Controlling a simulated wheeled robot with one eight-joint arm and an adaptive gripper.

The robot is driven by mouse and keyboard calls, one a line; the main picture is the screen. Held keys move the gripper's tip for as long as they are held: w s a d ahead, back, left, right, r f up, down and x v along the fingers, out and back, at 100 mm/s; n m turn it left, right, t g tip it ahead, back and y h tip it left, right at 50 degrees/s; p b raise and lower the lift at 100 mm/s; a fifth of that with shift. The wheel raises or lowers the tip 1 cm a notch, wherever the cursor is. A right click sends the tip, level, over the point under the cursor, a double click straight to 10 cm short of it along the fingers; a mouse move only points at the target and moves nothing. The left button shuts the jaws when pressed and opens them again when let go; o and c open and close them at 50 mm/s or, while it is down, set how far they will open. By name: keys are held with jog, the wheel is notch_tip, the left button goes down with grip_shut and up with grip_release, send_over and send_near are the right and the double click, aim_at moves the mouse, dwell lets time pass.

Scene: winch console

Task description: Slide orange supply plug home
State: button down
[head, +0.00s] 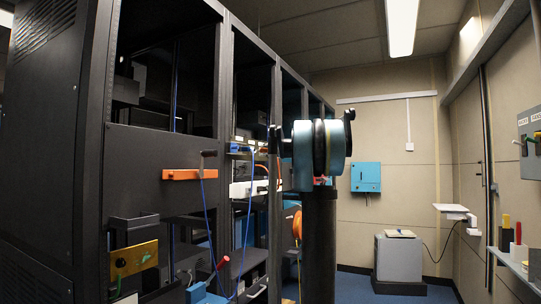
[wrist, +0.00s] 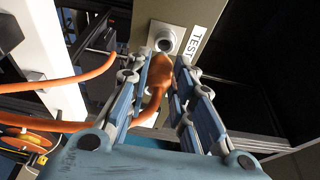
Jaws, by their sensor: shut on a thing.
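In the wrist view, my gripper (wrist: 158,68) is shut on the orange plug (wrist: 160,72), which sits between its two blue-grey fingers. The plug's orange cable bends down and runs off to the left. Just beyond the plug is a round metal socket (wrist: 164,40) on a tan panel, beside a white label reading TEST (wrist: 197,43). The plug's tip is close below the socket; I cannot tell whether they touch. In the head view my own arm stands in front of the racks, and the plug and fingertips cannot be made out.
In the head view, black racks (head: 150,160) fill the left, with an orange bar (head: 181,174) and hanging blue cables. The floor at right is clear before a grey cabinet (head: 398,260).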

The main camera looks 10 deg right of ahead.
aim_at(262, 150)
jog(key=shift+w+a, duration=0.25)
jog(key=shift+a, duration=0.1)
jog(key=shift+w+a, duration=0.7)
jog(key=shift+a, duration=0.35)
dwell(1.8)
jog(key=c, duration=1.3)
grip_release()
jog(key=v, duration=1.2)
jog(key=shift+w, duration=0.1)
jog(key=shift+f, duration=0.1)
